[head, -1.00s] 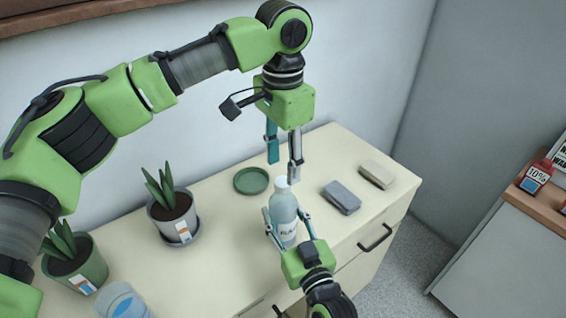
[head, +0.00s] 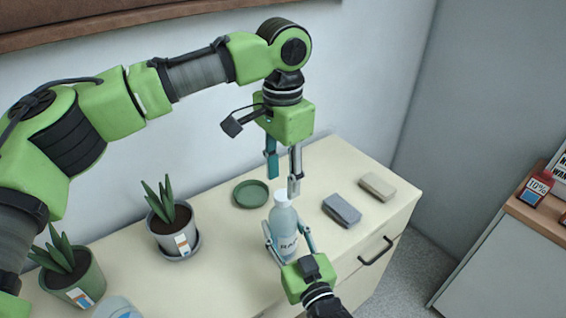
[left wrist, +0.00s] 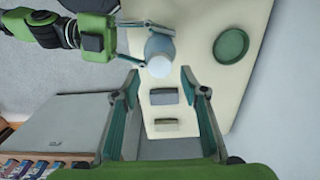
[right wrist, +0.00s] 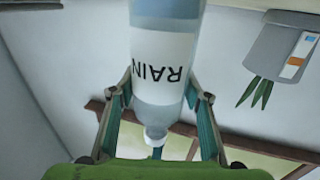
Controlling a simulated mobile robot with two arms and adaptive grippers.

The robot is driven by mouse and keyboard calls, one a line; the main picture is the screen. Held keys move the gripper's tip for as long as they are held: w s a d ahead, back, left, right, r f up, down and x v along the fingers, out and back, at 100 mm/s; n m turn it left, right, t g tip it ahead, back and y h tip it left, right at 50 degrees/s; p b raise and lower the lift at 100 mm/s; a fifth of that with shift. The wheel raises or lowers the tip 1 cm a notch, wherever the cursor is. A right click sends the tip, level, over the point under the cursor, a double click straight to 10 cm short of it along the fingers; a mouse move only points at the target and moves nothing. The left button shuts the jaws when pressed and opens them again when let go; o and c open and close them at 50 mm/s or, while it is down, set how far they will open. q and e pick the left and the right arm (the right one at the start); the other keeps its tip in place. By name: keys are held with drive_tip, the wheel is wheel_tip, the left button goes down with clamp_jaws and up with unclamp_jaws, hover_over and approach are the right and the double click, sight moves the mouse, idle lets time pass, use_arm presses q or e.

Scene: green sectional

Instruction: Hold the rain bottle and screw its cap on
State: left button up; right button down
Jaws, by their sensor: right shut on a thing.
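The clear bottle (head: 284,229) stands upright near the front of the cream cabinet top, with a white label reading RAIN (right wrist: 163,66). A white cap (head: 282,195) sits at its top; how tightly it is seated cannot be told. It also shows in the left wrist view (left wrist: 159,67). My right gripper (head: 286,232) is shut on the bottle's body from the front, a finger on each side. My left gripper (head: 282,183) points down just above the cap, fingers open and apart, with nothing between them.
A green saucer (head: 251,193) lies behind the bottle. A dark grey block (head: 342,209) and a beige block (head: 377,186) lie to its right. Potted plants (head: 170,228) stand at left. The cabinet's right edge is near the blocks.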

sight(283, 195)
use_arm(q)
drive_tip(key=shift+f, duration=2.1)
clamp_jaws()
drive_tip(key=shift+o, duration=0.7)
unclamp_jaws()
wheel_tip(283, 195, up, 12)
